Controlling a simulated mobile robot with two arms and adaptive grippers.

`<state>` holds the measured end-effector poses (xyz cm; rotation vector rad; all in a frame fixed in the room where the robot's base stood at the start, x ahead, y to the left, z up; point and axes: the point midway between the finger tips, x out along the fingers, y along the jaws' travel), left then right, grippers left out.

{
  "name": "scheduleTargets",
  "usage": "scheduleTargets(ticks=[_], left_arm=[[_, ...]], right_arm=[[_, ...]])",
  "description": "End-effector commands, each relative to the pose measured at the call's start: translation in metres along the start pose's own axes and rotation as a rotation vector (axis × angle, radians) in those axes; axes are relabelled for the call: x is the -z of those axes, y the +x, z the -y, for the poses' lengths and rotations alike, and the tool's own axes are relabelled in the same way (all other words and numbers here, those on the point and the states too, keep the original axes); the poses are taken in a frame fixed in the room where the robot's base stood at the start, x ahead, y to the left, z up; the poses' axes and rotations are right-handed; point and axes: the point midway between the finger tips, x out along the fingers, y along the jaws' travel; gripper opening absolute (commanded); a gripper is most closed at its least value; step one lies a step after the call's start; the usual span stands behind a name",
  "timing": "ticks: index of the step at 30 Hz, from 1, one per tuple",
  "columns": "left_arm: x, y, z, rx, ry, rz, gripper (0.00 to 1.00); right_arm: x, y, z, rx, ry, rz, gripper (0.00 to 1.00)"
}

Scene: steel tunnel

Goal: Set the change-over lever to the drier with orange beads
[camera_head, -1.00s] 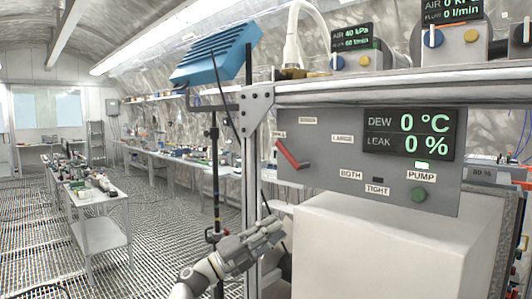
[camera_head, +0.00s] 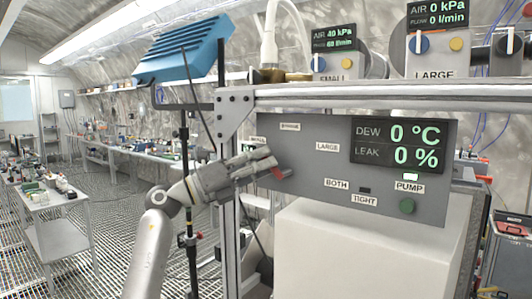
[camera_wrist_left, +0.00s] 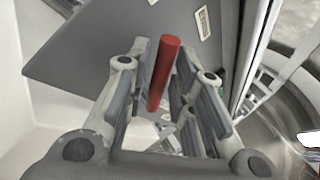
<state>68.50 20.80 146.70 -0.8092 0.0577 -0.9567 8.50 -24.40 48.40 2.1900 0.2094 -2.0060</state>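The red change-over lever (camera_head: 278,173) is on the grey panel (camera_head: 300,190), at its left side. In the head view, the fingers of my left gripper (camera_head: 262,160) cover most of it; a short red part shows below them. In the left wrist view, the red lever (camera_wrist_left: 163,75) stands between the two spread fingers of the left gripper (camera_wrist_left: 165,85), with a gap visible on each side. The left gripper looks open around the lever. I cannot make out orange beads or a drier. My right gripper is out of view.
The panel has LARGE, BOTH, TIGHT and PUMP labels, a green button (camera_head: 407,206), and a display (camera_head: 403,144) reading 0 °C and 0 %. A white box (camera_head: 345,250) stands below. A metal post (camera_head: 229,200) and black stand (camera_head: 188,200) are close to my left arm.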

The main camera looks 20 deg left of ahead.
Motion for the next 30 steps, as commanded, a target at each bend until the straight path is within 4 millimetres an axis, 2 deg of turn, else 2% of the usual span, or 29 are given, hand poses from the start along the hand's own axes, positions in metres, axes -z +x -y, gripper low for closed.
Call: scheduleTargets(ticks=[4,13,19,30], left_arm=[[-0.001,0.012,0.001,0.001,-0.002,0.000,0.23],[0.001,0.014,0.000,0.000,0.000,0.000,0.23],[0.001,0.014,0.000,0.000,-0.001,0.000,0.00],[0.001,0.014,0.000,-0.001,0.004,-0.004,0.00]], right_arm=[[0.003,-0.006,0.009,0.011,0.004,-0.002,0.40],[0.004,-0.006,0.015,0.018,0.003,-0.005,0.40],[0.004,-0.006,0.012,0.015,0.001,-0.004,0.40],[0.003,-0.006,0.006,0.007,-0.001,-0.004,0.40]])
